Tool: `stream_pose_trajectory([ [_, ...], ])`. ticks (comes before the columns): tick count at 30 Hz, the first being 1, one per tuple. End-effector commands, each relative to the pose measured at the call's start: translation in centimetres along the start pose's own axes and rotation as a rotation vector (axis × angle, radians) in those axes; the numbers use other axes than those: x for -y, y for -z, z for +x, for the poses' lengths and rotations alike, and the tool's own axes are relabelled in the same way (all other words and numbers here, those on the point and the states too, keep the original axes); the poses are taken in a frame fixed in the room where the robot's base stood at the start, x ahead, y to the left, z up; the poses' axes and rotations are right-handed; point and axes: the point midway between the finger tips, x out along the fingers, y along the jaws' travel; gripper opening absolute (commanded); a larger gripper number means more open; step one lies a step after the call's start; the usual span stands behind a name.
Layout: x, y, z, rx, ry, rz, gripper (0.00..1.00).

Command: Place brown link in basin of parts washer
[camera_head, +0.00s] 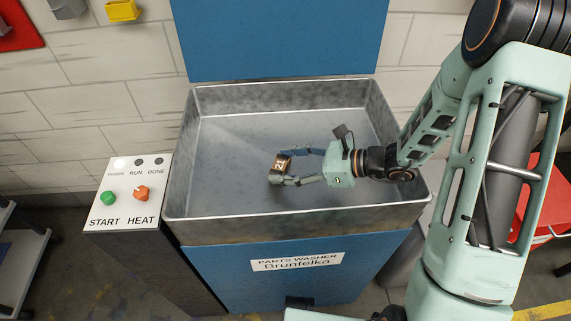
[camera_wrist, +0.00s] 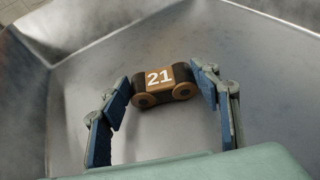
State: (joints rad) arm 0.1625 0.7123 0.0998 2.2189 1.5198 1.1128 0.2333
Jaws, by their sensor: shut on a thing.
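The brown link (camera_wrist: 160,80) is a small brown and black piece marked "21". My gripper (camera_wrist: 165,85) is shut on it, with one blue-padded finger at each end in the wrist view. In the head view my gripper (camera_head: 281,168) holds the link (camera_head: 279,163) over or in the grey metal basin (camera_head: 225,195) of the parts washer (camera_head: 225,268). The link is inside the basin's outline, near its middle. I cannot tell whether it touches the basin floor.
The basin has raised metal walls on all sides, and its floor around the link is bare. A blue lid (camera_head: 275,38) stands upright behind it. A control box (camera_head: 128,192) with a green button and an orange knob stands at the left.

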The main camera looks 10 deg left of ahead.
Motion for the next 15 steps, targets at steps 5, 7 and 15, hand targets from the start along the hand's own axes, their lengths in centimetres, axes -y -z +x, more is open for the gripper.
stream_pose_trajectory([
  [5,-0.01,0.25,0.09,0.0,0.0,0.0,0.67],
  [7,-0.01,0.25,0.09,0.0,0.0,0.0,0.75],
  [15,-0.01,0.2,0.07,0.0,0.0,0.0,0.75],
])
